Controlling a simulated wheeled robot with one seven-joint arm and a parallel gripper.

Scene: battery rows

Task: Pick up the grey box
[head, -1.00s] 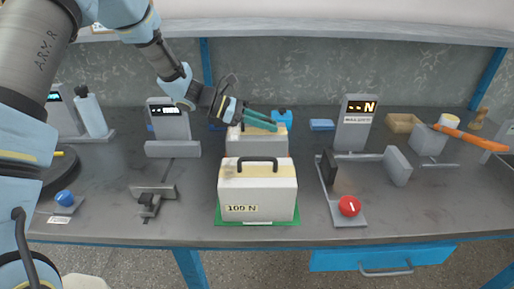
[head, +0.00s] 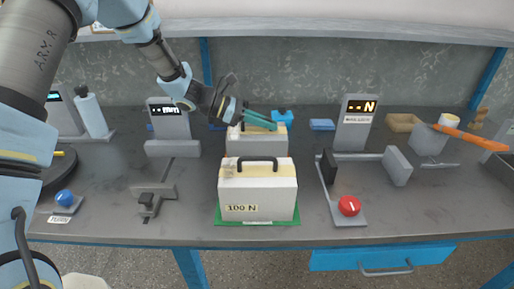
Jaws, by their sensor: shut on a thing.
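A light grey box (head: 258,198) with a cream top, a dark handle and a "100 N" label stands upright on a green mat (head: 297,220) at the front middle. A similar box (head: 252,144) stands directly behind it, its lower part hidden by the front box. My gripper (head: 268,122), with teal fingers, reaches in from the left over the top of the rear box. It is shut at that box's handle, which the fingers mostly hide. The front box's handle is free of my gripper.
A gauge reading "N" (head: 356,122) with a bracket and red button (head: 349,206) stands to the right. A "mm" gauge (head: 168,120) and a clamp (head: 150,200) stand left. A blue block (head: 282,115) lies behind the rear box.

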